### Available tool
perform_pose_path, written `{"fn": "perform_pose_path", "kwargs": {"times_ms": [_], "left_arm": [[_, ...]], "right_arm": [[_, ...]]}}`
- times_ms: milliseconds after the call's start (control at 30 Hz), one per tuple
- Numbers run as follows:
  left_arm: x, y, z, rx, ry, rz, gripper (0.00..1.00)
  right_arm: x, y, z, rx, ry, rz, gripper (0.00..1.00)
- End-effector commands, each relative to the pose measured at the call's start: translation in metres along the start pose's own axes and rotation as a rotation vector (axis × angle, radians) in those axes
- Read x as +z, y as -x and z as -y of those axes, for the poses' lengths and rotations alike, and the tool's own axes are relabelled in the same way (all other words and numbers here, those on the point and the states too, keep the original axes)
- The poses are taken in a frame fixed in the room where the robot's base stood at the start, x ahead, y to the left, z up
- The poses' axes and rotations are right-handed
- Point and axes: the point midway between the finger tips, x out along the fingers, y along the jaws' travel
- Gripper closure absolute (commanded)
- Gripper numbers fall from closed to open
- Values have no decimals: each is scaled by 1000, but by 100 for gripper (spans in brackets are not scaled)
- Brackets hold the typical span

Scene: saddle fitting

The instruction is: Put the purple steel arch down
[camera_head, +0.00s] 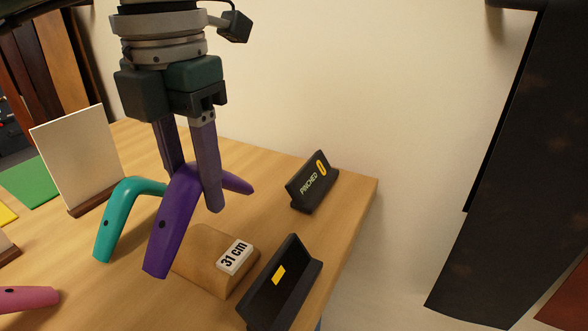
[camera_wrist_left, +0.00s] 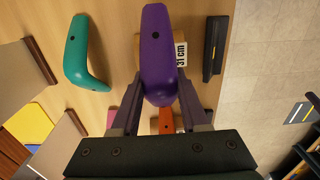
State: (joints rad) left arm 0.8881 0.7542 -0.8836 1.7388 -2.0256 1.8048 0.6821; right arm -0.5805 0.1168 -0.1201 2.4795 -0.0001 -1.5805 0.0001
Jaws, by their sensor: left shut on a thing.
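The purple steel arch (camera_head: 168,230) is held between the fingers of my left gripper (camera_head: 207,195). It also shows in the left wrist view (camera_wrist_left: 157,50), pinched near its bend. In the head view its near leg hangs in front of the wooden saddle block (camera_head: 205,262), which carries a white "31 cm" label (camera_head: 234,257). From these views I cannot tell whether the arch touches the block. A teal arch (camera_head: 122,205) stands on the table just left of it. My right gripper is not in view.
A dark "PINCHED" sign (camera_head: 313,185) and a black stand with a yellow mark (camera_head: 280,285) stand near the table's right edge. A white board (camera_head: 78,160) stands at left, by a green mat (camera_head: 30,184). A pink piece (camera_head: 28,298) lies at front left.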

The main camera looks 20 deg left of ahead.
Motion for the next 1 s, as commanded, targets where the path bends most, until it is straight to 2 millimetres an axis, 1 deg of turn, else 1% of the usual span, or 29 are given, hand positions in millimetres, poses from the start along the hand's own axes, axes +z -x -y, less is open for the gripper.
{"fn": "perform_pose_path", "kwargs": {"times_ms": [33, 167, 433, 500, 733, 867, 900, 1000], "left_arm": [[0, -8, 0, 0, 0, -2, 100], [0, -19, 1, -1, 0, 1, 100], [0, -57, 0, -1, 0, 0, 100], [0, -61, 0, 0, 0, 1, 100], [0, -61, 0, 0, -1, 2, 100], [0, -65, 0, 0, -1, 2, 100], [0, -64, 0, 0, -1, 1, 52], [0, -64, 0, 0, 0, 1, 41]], "right_arm": [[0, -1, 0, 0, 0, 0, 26], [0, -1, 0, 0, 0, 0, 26], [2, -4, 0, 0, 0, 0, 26], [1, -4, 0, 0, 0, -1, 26], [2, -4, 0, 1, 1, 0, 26], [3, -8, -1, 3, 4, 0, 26], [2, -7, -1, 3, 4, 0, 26], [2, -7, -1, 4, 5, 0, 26]]}}
